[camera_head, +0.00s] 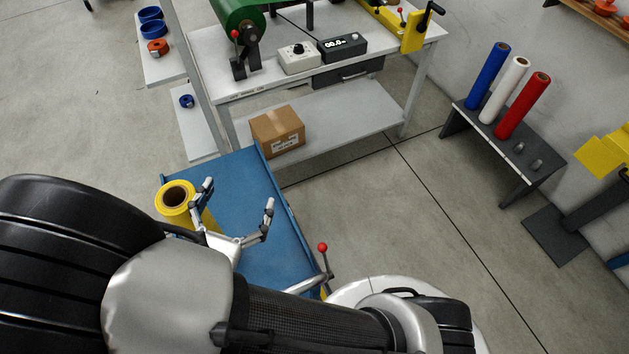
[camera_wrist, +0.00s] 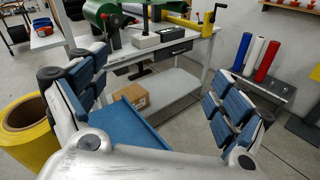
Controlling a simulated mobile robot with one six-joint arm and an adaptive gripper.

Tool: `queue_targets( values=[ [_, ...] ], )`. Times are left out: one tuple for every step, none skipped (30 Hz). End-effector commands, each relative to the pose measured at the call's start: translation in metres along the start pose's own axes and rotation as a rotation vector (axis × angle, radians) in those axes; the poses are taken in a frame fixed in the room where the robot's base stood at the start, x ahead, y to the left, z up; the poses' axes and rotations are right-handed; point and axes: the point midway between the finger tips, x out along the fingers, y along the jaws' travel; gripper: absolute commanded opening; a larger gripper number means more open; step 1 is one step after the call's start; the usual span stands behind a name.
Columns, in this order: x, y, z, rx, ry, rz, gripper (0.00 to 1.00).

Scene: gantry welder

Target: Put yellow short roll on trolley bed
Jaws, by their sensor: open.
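The yellow short roll (camera_head: 177,198) stands upright at the left edge of the blue trolley bed (camera_head: 250,180) in the head view. It also shows at the left edge of the wrist view (camera_wrist: 28,130), outside my gripper's left finger. My gripper (camera_head: 240,195) is open and empty, with its fingers spread over the bed just right of the roll. The roll's lower part is partly hidden by my gripper and arm. In the wrist view the bare bed (camera_wrist: 135,128) shows between the fingers.
A cardboard box (camera_head: 278,131) sits on the welder table's lower shelf behind the trolley. A red-knobbed lever (camera_head: 323,248) stands at the trolley's right side. Blue, white and red rolls (camera_head: 515,90) stand on a dark bench at right. Open floor lies between.

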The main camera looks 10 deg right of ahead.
Motion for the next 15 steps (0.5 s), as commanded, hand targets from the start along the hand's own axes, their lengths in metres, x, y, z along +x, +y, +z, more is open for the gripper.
queue_targets(
  values=[
    [0.02,-0.023,0.026,0.085,0.01,-0.144,0.91],
    [0.029,-0.039,0.039,0.133,0.017,-0.23,0.91],
    [0.038,-0.061,0.054,0.199,0.03,-0.343,0.91],
    [0.043,-0.078,0.064,0.253,0.04,-0.426,0.91],
    [0.046,-0.094,0.073,0.307,0.05,-0.507,0.91],
    [0.048,-0.115,0.084,0.384,0.065,-0.612,0.91],
    [0.048,-0.13,0.09,0.443,0.077,-0.687,0.91],
    [0.047,-0.144,0.097,0.504,0.088,-0.761,0.91],
    [0.043,-0.162,0.104,0.591,0.105,-0.856,0.91],
    [0.04,-0.174,0.109,0.658,0.116,-0.924,0.91],
    [0.036,-0.185,0.113,0.728,0.128,-0.989,0.91],
    [0.03,-0.197,0.117,0.825,0.145,-1.071,0.91],
    [0.025,-0.204,0.12,0.9,0.158,-1.127,0.91],
    [0.019,-0.211,0.123,0.977,0.169,-1.182,0.91],
    [0.012,-0.218,0.126,1.085,0.185,-1.247,0.91]
  ],
)
